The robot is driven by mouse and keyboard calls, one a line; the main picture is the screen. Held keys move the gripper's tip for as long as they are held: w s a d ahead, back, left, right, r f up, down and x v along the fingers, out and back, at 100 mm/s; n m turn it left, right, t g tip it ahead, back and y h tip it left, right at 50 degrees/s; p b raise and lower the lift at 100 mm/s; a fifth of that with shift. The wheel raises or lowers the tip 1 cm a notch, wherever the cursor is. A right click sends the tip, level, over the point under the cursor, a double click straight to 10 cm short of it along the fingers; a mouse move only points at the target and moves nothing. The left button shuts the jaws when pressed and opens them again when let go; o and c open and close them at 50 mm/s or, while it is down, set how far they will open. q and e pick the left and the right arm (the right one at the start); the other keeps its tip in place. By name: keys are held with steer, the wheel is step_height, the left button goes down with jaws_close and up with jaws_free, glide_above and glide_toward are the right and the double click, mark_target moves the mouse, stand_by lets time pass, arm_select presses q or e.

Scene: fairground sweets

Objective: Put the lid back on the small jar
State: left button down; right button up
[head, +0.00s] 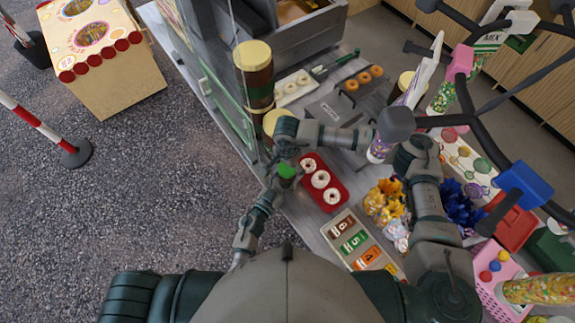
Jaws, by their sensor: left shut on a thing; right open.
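A small bright green round thing (287,170), which looks like the lid, shows just off the left edge of the counter in the picture. My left gripper (277,182) comes up from below and is shut on it. My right arm reaches left across the counter. Its open gripper (287,152) hangs at the wrist just above the green thing in the picture; its fingers are small and partly hidden. I cannot make out the small jar's body; the grippers may hide it. Whether the lid touches a jar I cannot tell.
A red tray (338,190) of white-iced doughnuts lies close right of the grippers. A tall brown jar with a cream lid (252,55) and a lower cream-lidded jar (274,119) stand behind. Glass borders the counter's left.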

steer(key=shift+r, duration=0.1)
step_height(320, 180, up, 7)
steer(key=shift+w+r, duration=0.1)
stand_by(0.4)
arm_select(q)
steer(key=shift+c, duration=1)
jaws_free()
steer(key=shift+s+a, duration=0.1)
steer(key=v, duration=1.1)
steer(key=shift+s+a, duration=0.25)
steer(key=shift+s, duration=0.05)
